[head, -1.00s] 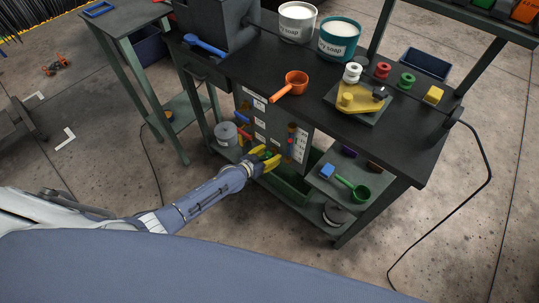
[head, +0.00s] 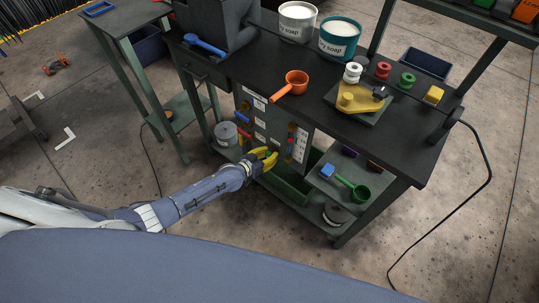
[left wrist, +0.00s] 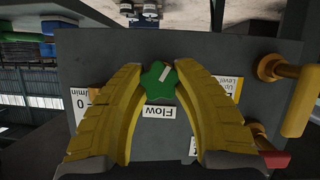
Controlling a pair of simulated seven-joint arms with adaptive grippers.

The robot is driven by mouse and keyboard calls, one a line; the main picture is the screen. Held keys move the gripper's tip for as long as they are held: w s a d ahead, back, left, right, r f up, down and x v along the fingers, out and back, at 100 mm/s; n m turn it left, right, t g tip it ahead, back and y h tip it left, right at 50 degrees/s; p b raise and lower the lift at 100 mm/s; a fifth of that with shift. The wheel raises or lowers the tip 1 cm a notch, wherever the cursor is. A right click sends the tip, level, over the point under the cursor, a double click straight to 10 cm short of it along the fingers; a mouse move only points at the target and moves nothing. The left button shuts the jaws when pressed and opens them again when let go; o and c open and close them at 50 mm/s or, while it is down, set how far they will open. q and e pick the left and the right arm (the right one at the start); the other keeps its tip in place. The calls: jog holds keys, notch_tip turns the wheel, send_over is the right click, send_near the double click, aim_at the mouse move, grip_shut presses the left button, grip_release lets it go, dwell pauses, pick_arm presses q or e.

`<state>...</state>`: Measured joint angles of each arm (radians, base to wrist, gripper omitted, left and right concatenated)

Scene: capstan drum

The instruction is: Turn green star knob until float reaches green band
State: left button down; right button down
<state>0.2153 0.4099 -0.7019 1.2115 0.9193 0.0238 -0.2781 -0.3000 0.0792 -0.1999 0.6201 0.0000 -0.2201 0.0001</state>
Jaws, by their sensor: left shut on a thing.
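The green star knob (left wrist: 158,84) sits on the dark panel above a label reading "Flow", with a white mark on its face. My left gripper (left wrist: 160,74) has its two yellow fingers on either side of the knob and is shut on it. In the head view my left gripper (head: 266,157) is at the lower front of the panel (head: 260,128) under the bench, largely covering the knob. I cannot make out the float or the green band in either view. My right gripper is not in view.
In the left wrist view a yellow handle (left wrist: 299,102) and a red handle (left wrist: 273,158) stick out at the right. A shelf holding a green scoop (head: 359,191) is right of the panel. An orange scoop (head: 295,83) lies on the benchtop (head: 240,66) above.

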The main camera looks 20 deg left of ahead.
pick_arm(q)
jog(key=shift+w+r, duration=0.15)
jog(key=shift+r, duration=0.1)
jog(key=c, duration=1.4)
grip_release()
jog(key=o, duration=0.5)
jog(key=shift+f, duration=0.1)
jog(key=shift+s+a, duration=0.25)
jog(key=shift+s, duration=0.55)
jog(key=v, duration=1)
jog(key=shift+a+r, duration=0.15)
jog(key=shift+r, duration=0.25)
jog(key=shift+s, duration=0.1)
